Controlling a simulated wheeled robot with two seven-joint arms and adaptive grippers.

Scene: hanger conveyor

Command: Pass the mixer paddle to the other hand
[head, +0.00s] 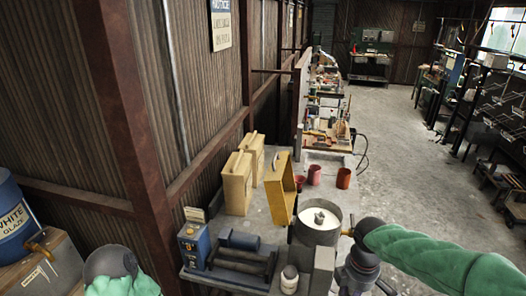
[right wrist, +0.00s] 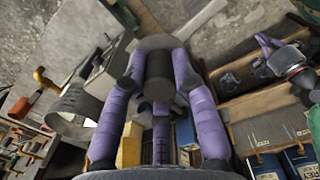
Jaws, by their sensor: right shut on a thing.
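My right gripper (right wrist: 158,88) shows in the right wrist view with two purple-wrapped fingers closed on either side of a dark grey cylinder (right wrist: 158,70). The cylinder appears to be part of the mixer paddle; its remaining shape is hidden or unclear. In the head view my right arm comes in from the right in a green sleeve, and its dark wrist is low at the bottom edge, right of the bench. The paddle cannot be made out there. My left arm shows only as a grey joint and green sleeve at the bottom left; its gripper is outside the picture.
On the bench stand a metal pot (head: 316,237) of white liquid, a yellow open box (head: 281,189), upright yellow cases (head: 236,184), a blue machine with rollers (head: 194,245) and a small jar (head: 289,279). Red cups (head: 343,178) stand behind. A blue drum (head: 14,225) is at left.

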